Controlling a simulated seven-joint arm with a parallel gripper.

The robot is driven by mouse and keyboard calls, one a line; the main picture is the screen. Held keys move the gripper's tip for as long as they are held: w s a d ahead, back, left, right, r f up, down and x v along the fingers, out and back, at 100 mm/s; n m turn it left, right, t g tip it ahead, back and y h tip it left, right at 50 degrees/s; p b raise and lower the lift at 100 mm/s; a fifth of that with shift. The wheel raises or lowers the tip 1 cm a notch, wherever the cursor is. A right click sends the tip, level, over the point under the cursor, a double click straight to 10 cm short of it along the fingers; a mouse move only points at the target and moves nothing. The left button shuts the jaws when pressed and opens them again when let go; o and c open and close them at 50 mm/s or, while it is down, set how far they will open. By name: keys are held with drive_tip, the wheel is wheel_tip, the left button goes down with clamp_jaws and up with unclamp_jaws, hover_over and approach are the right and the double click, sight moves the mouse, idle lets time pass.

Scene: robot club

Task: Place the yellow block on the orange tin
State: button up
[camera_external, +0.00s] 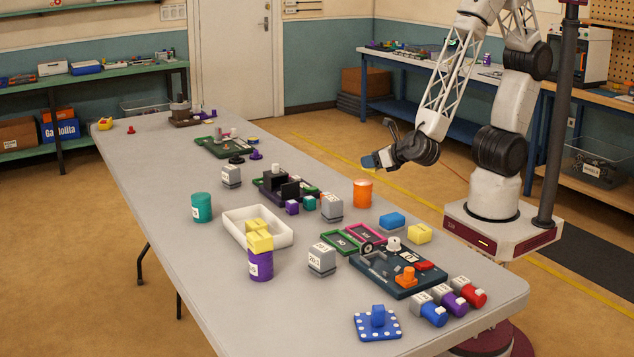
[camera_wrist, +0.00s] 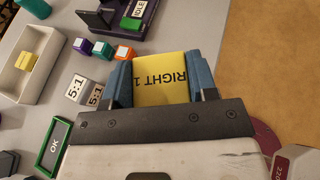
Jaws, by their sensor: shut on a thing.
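My gripper (camera_external: 370,162) is shut on a yellow block (camera_wrist: 160,88). In the wrist view the block sits between the two blue fingers (camera_wrist: 160,72) and carries the black text "RIGHT 1". The tin does not show in the wrist view, perhaps hidden behind block and gripper.
Another yellow block (camera_external: 419,234) lies near a blue block (camera_external: 392,220). A purple tin (camera_external: 260,264) bears a yellow block (camera_external: 260,240). A white tray (camera_external: 278,238) holds yellow. A grey weight (camera_external: 331,209) stands left of the orange tin. The table's left part has free room.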

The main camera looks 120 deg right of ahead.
drive_tip(key=shift+w+d+f, duration=0.1)
drive_tip(key=shift+w+d, duration=0.05)
drive_tip(key=shift+w, duration=0.35)
drive_tip(key=shift+w+d, duration=0.15)
drive_tip(key=shift+w, duration=0.35)
drive_tip(key=shift+w+d, duration=0.15)
drive_tip(key=shift+w, duration=0.3)
drive_tip(key=shift+f, duration=1.8)
drive_tip(key=shift+f, duration=0.15)
drive_tip(key=o, duration=0.9)
